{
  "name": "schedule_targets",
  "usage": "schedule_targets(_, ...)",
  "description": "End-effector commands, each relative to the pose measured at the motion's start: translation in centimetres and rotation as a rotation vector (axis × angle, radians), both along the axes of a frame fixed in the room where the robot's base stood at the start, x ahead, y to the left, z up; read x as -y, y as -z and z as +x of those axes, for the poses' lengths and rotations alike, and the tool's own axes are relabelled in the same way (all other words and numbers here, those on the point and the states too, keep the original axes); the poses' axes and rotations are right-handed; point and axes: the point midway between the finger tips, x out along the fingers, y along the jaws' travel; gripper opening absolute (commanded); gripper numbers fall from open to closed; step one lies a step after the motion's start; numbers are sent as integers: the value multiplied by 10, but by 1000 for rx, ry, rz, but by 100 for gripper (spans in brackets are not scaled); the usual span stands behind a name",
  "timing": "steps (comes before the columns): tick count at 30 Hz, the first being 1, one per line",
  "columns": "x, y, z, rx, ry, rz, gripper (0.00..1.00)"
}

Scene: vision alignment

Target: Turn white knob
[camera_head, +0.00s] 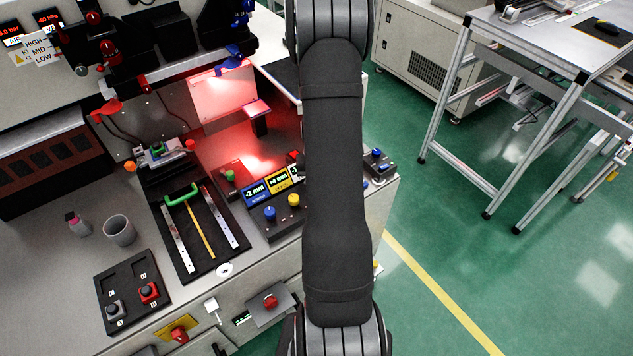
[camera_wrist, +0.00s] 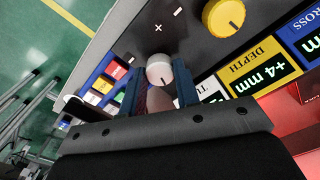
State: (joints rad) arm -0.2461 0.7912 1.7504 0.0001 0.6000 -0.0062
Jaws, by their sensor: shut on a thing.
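The white knob (camera_wrist: 159,69) is on a dark control panel (camera_wrist: 190,40) in the wrist view, with a small dark mark on its near edge. My gripper (camera_wrist: 159,83) reaches over it with one blue finger on each side and is shut on the knob. In the head view my dark arm hides the white knob and my gripper. A yellow knob (camera_wrist: 224,17) sits to the right of the white one in the wrist view. The head view shows the yellow knob (camera_head: 293,200) and a blue knob (camera_head: 269,213) left of my arm.
Displays line the panel; the yellow DEPTH display (camera_wrist: 262,68) reads +4 mm, and the white one is partly covered by my gripper. Several coloured buttons (camera_wrist: 103,86) lie to the left. A black tray with a green handle (camera_head: 181,193) stands on the bench.

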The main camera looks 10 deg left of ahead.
Motion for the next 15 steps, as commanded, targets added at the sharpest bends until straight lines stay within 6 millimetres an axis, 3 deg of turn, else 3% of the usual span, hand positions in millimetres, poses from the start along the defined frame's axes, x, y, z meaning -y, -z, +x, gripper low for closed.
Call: schedule_targets(15,0,0,0,0,-297,0,6)
